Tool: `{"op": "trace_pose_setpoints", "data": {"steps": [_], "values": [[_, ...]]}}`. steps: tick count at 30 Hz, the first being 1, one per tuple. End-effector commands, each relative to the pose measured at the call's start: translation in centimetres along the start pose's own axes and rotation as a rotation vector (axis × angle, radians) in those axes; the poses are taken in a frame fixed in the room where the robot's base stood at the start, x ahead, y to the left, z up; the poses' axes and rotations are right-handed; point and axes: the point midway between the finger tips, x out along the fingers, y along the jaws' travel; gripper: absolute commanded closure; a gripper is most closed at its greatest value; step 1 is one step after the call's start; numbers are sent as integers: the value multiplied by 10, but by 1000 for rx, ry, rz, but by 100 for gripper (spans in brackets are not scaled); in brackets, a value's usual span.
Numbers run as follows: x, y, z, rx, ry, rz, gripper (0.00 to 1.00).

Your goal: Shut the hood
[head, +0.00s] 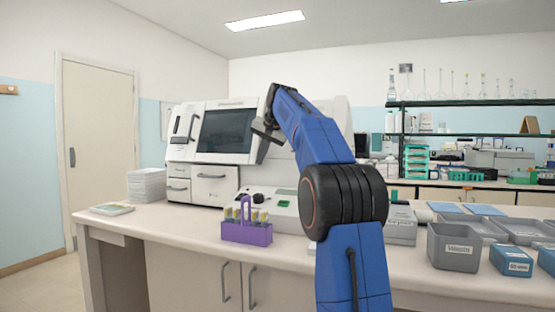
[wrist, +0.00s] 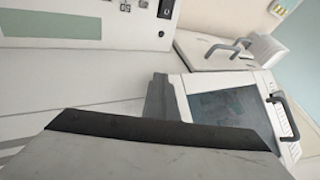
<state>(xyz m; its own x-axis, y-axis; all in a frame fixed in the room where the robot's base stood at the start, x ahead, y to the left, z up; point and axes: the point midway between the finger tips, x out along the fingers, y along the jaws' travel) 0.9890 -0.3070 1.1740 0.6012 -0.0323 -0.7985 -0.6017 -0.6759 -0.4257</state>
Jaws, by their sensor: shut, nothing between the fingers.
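A low white unit (head: 282,205) with a green display and dark knobs sits on the bench in the head view. A pale upright panel (head: 337,108) rises behind it and looks like its raised hood; my arm hides much of it. My gripper (head: 264,133) is shut and empty, high above the unit, in front of this panel's left side and by the dark-windowed machine. In the wrist view a grey, black-edged shape fills the bottom, and the unit's panel with a switch (wrist: 163,14) shows at top left. I cannot tell whether the gripper touches the panel.
A tall white machine (head: 210,184) with a dark window (head: 227,131) and drawers stands left of the unit; the window also shows in the wrist view (wrist: 232,110). A purple rack (head: 246,233) stands in front. Grey tubs (head: 456,255) and blue ones (head: 511,262) crowd the right.

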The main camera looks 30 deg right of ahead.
Motion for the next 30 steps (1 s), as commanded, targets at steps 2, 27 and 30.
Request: {"op": "trace_pose_setpoints", "data": {"steps": [2, 27, 30], "values": [[11, -19, 1, -4, -2, -1, 100], [36, -69, 0, 0, 2, -6, 100], [36, -69, 0, -1, 2, -6, 100]]}}
